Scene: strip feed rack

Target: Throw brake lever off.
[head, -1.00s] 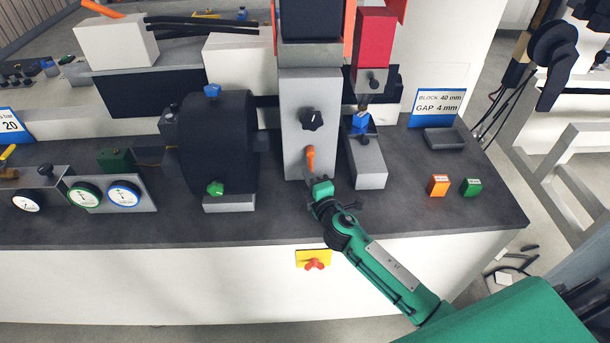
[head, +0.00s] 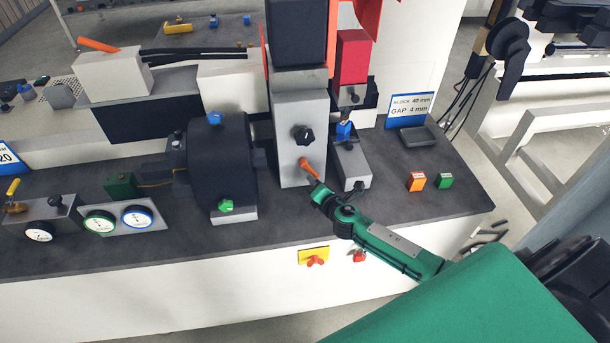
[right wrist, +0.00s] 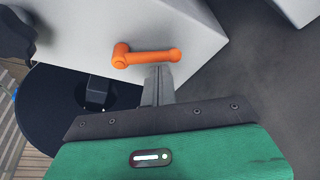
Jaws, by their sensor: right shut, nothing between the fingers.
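The orange brake lever (head: 309,169) is on the front of the light grey column (head: 301,110), below a black star knob (head: 303,134). In the head view it slants from its hub down to the right. My right gripper (head: 319,187) is at the lever's lower end, shut and with nothing between its fingers. In the right wrist view the orange lever (right wrist: 150,57) lies across just beyond the fingertips (right wrist: 158,68), which meet or nearly meet its arm near the free end. My left gripper is not in view.
A grey block with a blue clamp (head: 350,165) stands close right of the column. A dark drum (head: 219,165) with a green knob is to the left. Orange (head: 416,181) and green (head: 445,180) blocks sit at right. A red switch on yellow (head: 313,256) is on the front panel.

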